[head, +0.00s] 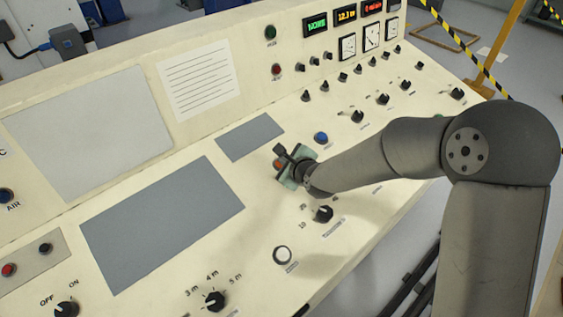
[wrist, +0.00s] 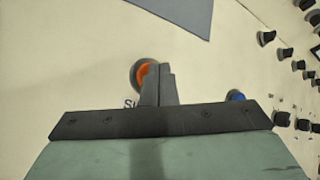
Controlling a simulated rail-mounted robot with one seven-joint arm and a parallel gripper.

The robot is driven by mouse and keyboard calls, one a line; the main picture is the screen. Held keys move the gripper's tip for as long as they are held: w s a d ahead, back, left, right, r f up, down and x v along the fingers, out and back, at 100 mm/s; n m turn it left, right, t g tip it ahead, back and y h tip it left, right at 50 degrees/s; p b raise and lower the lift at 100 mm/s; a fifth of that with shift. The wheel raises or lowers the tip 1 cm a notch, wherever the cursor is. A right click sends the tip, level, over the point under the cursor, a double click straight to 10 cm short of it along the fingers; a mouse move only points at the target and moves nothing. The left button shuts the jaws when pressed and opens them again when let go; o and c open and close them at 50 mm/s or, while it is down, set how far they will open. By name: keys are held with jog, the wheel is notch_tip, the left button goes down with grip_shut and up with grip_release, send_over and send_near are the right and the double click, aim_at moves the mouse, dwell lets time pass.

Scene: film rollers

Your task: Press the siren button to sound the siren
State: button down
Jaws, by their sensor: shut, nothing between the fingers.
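The siren button is an orange button in a dark grey ring (wrist: 138,74) on the cream console; a partly hidden label starting "SI" is beside it. In the head view a bit of its orange (head: 279,163) shows by my gripper. My gripper (wrist: 161,70) is shut and empty, and its fingertips overlap the right part of the button in the wrist view. In the head view my gripper (head: 281,150) is low over the console at the button. I cannot tell whether the fingertips touch the button or whether it is pressed in.
A blue button (head: 321,138) is right of my gripper. A black rotary knob (head: 323,214) and a white button (head: 282,255) are nearer the front edge. Several knobs fill the right side. Flat grey panels (head: 162,222) lie to the left.

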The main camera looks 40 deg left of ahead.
jog(key=shift+d+r+p, duration=0.2)
jog(key=shift+r+p, duration=0.25)
jog(key=shift+r, duration=0.4)
jog(key=r+p, duration=0.1)
jog(key=r, duration=0.1)
jog(key=d+r+p, duration=0.1)
jog(key=r+p, duration=0.1)
jog(key=r, duration=0.1)
jog(key=shift+s, duration=0.2)
jog(key=shift+f, duration=0.1)
dwell(0.7)
